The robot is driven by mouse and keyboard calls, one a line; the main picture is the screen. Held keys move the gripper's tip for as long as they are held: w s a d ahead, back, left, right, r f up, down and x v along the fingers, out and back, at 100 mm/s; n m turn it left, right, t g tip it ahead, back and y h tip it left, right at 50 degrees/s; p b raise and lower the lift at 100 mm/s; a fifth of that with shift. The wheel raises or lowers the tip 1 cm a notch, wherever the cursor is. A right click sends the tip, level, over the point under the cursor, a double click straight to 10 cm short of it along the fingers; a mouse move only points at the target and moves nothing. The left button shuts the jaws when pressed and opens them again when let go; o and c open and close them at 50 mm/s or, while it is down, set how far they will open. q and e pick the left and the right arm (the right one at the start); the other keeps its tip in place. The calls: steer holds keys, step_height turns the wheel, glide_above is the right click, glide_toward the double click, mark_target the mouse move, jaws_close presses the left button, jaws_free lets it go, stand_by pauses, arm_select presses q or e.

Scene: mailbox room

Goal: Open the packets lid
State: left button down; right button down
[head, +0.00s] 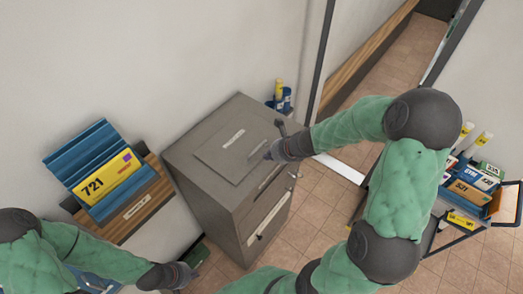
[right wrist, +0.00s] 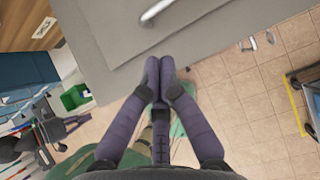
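The packets box is a grey cabinet (head: 190,182) standing against the wall in the head view. Its lid (head: 215,150) is a flat grey panel lying on the top, with a small label and a light bar handle (head: 257,149). The handle also shows at the top of the right wrist view (right wrist: 157,10). My right gripper (head: 268,155) is over the cabinet's top, just right of the handle. In the right wrist view its fingers (right wrist: 160,62) are together with nothing between them, short of the handle. My left gripper (head: 192,273) is low, left of the cabinet; its fingers are too small to judge.
A blue holder with a yellow 721 packet (head: 108,184) sits on a wooden wall box (head: 135,212) at left. A cart with packets (head: 476,187) stands at right. A doorway opens behind my right arm. Tiled floor (head: 305,202) is clear before the cabinet.

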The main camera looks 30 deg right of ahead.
mark_target(252, 161)
steer(key=b+x, duration=0.3)
steer(key=x, duration=0.6)
steer(key=shift+f+b, duration=0.1)
steer(key=shift+b, duration=0.2)
